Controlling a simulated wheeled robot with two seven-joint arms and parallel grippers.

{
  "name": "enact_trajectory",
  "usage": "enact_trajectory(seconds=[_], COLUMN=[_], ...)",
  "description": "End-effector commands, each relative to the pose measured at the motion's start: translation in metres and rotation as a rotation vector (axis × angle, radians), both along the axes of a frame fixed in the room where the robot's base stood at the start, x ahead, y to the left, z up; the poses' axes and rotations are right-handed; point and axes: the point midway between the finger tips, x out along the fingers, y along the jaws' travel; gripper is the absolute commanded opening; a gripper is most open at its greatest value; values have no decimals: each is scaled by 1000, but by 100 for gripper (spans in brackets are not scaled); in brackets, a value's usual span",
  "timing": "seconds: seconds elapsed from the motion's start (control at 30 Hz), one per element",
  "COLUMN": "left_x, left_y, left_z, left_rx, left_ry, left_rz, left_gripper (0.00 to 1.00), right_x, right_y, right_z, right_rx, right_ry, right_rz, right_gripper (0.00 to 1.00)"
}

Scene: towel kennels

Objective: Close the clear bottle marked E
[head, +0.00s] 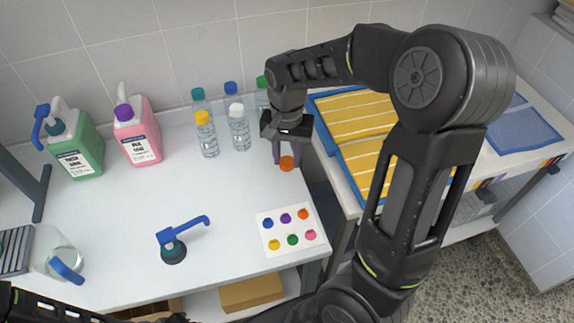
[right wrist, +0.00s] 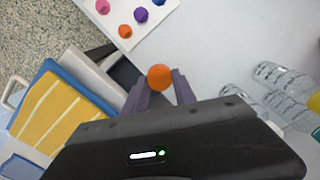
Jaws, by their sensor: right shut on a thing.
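My right gripper (head: 286,158) is shut on an orange cap (head: 287,163), held above the right end of the white counter. The cap also shows between its fingertips in the right wrist view (right wrist: 159,77). A group of clear bottles stands upright to the left of the gripper, apart from it: a yellow-capped one (head: 207,138) and a white-capped one (head: 239,130) in front. Behind are teal-, blue- and green-capped ones (head: 262,97), partly hidden. No letter is readable, so I cannot tell which is E. My left gripper is out of view.
A white card (head: 285,244) with several coloured round spots lies at the counter's front right. Yellow towels (head: 355,115) lie beyond the counter's right edge. Mid-counter is clear.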

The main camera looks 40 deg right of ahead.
Motion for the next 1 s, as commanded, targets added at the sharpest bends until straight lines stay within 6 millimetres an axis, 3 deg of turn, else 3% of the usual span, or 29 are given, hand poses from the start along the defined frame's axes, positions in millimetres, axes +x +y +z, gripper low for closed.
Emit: enact_trajectory(seconds=[0.73, 0.87, 1.0], left_x=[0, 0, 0], left_y=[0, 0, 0], left_z=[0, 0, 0], left_rx=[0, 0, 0], left_ry=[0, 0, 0], left_rz=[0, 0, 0], left_gripper=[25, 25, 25], right_x=[6, 31, 68], right_y=[5, 26, 69], right_z=[3, 5, 8], right_rx=[-4, -16, -19], right_ry=[1, 2, 6], right_rz=[37, 202, 484], right_gripper=[0, 0, 0])
